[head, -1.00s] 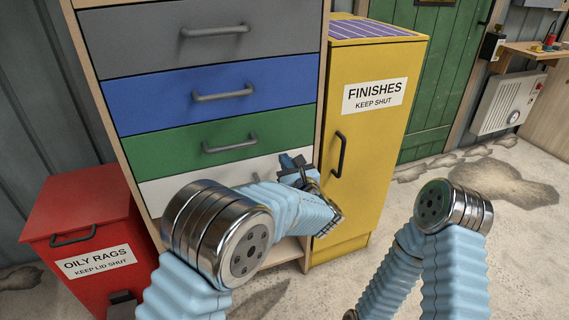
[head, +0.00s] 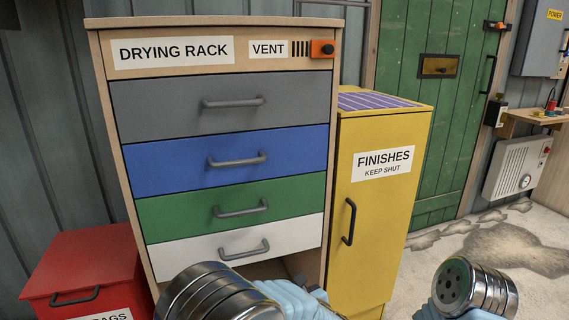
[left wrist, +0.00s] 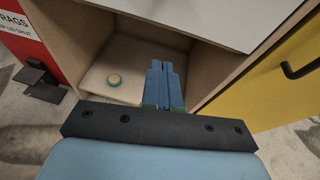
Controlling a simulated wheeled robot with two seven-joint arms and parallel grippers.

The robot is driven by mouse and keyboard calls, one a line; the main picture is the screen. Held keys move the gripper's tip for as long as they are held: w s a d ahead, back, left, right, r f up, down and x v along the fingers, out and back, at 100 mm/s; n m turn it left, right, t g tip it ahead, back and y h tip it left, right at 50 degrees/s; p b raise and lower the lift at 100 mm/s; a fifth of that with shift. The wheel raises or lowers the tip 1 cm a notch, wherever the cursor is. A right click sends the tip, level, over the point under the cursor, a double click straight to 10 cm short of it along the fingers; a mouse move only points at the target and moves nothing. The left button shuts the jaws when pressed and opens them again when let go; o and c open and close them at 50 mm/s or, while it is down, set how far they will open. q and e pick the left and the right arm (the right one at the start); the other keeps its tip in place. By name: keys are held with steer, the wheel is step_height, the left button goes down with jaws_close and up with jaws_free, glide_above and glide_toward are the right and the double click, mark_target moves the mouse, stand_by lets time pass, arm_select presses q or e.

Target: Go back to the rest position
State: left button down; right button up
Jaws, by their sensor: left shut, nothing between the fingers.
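My left gripper (left wrist: 164,72) is shut and empty in the left wrist view, its two blue fingers side by side. It points at the open compartment (left wrist: 130,60) below the white drawer of the drying rack. In the head view my left arm's metal joint and blue sleeve show at the bottom, and they mostly hide the gripper. My right arm shows only a metal joint at the lower right, and its gripper is out of view.
The drying rack (head: 210,85) has shut grey, blue, green and white drawers. A yellow finishes cabinet (head: 375,220) stands at right and a red oily rags bin (head: 85,265) at left.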

arm_select(q)
steer(key=s+a+f+n+g, duration=0.45)
steer(key=a+f+g, duration=0.3)
steer(key=f, duration=0.55)
steer(key=s+a+f+n+g+h, duration=0.2)
steer(key=s+f+n+h, duration=0.3)
steer(key=n, duration=0.8)
steer(key=s+a+f+n+g+h, duration=0.2)
steer(key=s+a+f+n+h, duration=0.2)
steer(key=s+f+n, duration=0.7)
steer(key=s+n+h, duration=0.1)
steer(key=s+n, duration=0.2)
steer(key=shift+s, duration=0.2)
steer(key=shift+n+g, duration=0.25)
